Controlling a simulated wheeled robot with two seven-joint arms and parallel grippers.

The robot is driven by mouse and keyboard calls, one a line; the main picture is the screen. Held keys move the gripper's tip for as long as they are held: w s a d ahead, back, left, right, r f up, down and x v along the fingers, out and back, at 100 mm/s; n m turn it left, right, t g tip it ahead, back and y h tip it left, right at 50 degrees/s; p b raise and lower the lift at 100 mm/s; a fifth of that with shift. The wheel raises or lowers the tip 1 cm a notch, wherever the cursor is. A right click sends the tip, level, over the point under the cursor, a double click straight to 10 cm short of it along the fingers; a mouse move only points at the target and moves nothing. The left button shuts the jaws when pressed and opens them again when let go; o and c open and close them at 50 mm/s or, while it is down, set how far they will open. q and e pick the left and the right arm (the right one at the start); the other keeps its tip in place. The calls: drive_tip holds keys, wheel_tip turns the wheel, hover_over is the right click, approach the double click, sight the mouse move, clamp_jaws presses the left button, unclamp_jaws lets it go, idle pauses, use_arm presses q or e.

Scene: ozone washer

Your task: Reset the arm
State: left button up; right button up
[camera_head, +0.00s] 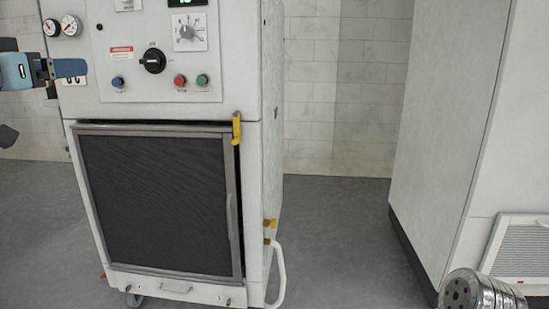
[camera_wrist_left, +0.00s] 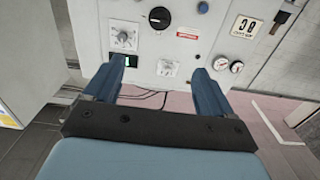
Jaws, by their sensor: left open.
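My left gripper (camera_head: 70,68) is at the left edge of the head view, in front of the upper left of the white ozone washer (camera_head: 270,60). In the left wrist view the two blue fingers of the left gripper (camera_wrist_left: 160,72) stand apart with nothing between them. The washer's control panel (camera_wrist_left: 160,40) appears upside down beyond them. No contact with the panel shows. My right gripper is not in view.
The washer's dark front door (camera_head: 160,205) has a gap along its top and right edges. A yellow latch (camera_head: 237,128) and a white side handle (camera_head: 278,275) stick out. A tall white cabinet (camera_head: 450,100) stands right. Grey floor (camera_head: 335,240) lies clear between them.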

use_arm(q)
drive_tip(key=w+d+f+n+g+p, duration=0.1)
drive_tip(key=w+d+f+g, duration=0.15)
drive_tip(key=w+f, duration=0.65)
drive_tip(key=w+d+f+g+p, duration=0.2)
drive_tip(key=w+d+f, duration=0.1)
drive_tip(key=f, duration=1.1)
drive_tip(key=w+d+f+n+g+p, duration=0.1)
drive_tip(key=w+d+f+g, duration=0.15)
drive_tip(key=w+f, duration=0.65)
drive_tip(key=s+d+f+g+h+p, duration=0.15)
drive_tip(key=s+d+f, duration=0.35)
drive_tip(key=f, duration=0.6)
drive_tip(key=s+d+f+g+p, duration=0.1)
drive_tip(key=s+d+f+g, duration=0.25)
drive_tip(key=s+f, duration=0.6)
drive_tip(key=s+d+f+g+h+p, duration=0.1)
drive_tip(key=s+d+f, duration=0.25)
drive_tip(key=f, duration=1.05)
drive_tip(key=s+d+f+g+p, duration=0.1)
drive_tip(key=s+d+f+g, duration=0.1)
drive_tip(key=s, duration=0.7)
drive_tip(key=s+d+f+g+p, duration=0.1)
drive_tip(key=s+d+f, duration=0.4)
drive_tip(key=s, duration=0.5)
drive_tip(key=shift+f+n+g, duration=0.3)
drive_tip(key=shift+n+g, duration=0.1)
drive_tip(key=shift+g, duration=0.2)
